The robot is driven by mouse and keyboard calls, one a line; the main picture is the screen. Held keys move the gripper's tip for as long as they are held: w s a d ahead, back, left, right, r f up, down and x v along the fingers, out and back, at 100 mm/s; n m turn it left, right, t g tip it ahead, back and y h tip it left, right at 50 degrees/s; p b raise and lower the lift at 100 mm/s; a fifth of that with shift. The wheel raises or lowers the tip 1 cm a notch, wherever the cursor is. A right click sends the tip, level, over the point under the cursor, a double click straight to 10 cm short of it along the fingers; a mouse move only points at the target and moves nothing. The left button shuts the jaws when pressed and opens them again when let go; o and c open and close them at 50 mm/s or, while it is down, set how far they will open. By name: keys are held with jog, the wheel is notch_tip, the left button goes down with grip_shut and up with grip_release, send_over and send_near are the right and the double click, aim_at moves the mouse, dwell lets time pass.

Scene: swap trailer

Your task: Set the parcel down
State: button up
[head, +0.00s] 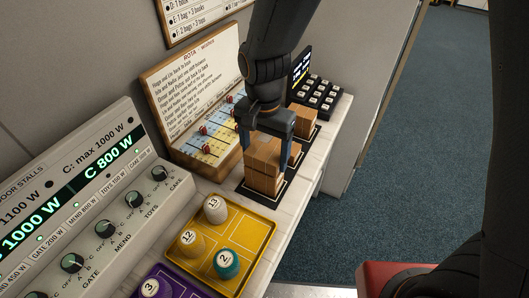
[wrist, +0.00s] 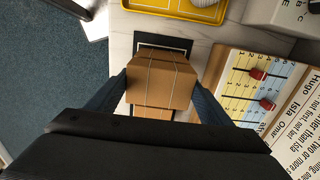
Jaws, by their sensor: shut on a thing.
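My gripper (head: 264,150) points down, its two dark fingers on either side of a brown cardboard parcel (head: 264,150) with thin strings. It is shut on this parcel, which also shows between the fingers in the wrist view (wrist: 158,80). Another brown box (head: 262,182) is directly below it, and its edge shows in the wrist view (wrist: 152,113). The lower box stands on a black mat with a white outline (head: 247,188). I cannot tell whether the held parcel touches the box below.
Another parcel (head: 304,120) stands just behind, near a black keypad (head: 318,94). A rota board with red sliders (head: 190,90) stands left of my gripper. A yellow tray (head: 257,222) with numbered pegs is in front. The counter's right edge drops to blue floor (head: 375,180).

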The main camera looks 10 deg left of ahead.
aim_at(265, 152)
jog(key=shift+f, duration=0.3)
jog(key=o, duration=1.1)
notch_tip(265, 152, up, 12)
jog(key=b, duration=0.3)
jog(key=s+d+f+n, duration=0.1)
jog(key=d+f, duration=0.1)
jog(key=d, duration=0.6)
jog(key=d+f+n+t, duration=0.1)
jog(key=d+f+n, duration=0.1)
jog(key=d, duration=0.6)
jog(key=s+d+f+n, duration=0.1)
jog(key=d+f, duration=0.3)
jog(key=d, duration=0.4)
jog(key=shift+s, duration=0.3)
